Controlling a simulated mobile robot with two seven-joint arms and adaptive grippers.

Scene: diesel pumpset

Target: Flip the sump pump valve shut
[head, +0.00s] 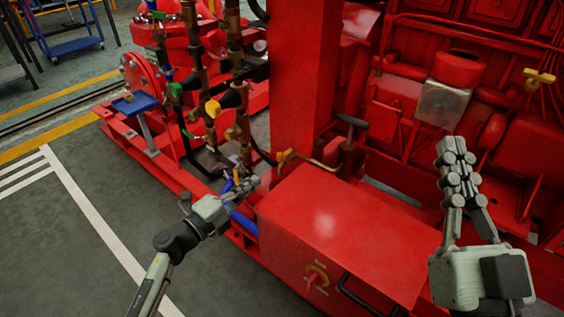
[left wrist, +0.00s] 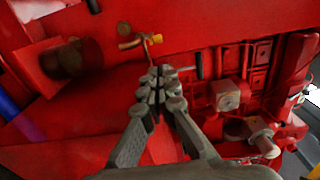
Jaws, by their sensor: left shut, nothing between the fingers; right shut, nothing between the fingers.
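No label reading sump pump shows, so I cannot tell which valve it is. A yellow-handled valve (head: 286,157) sits on a thin brass pipe behind the red box. A yellow handle also shows in the left wrist view (left wrist: 130,43), beyond my fingertips and apart from them. A blue handle (head: 228,186) lies close to my left gripper (head: 248,184); contact is unclear. My left gripper is shut and empty, and its closed fingers show in the left wrist view (left wrist: 160,84). My right gripper (head: 454,150) is shut and empty, raised over the red machine at the right.
A large red box (head: 340,235) with a rotary knob (head: 317,277) stands in front. A red column (head: 305,80) rises behind it. Vertical brass pipes with a yellow handle (head: 213,108) and a green handle (head: 175,91) stand left. The grey floor at the left is clear.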

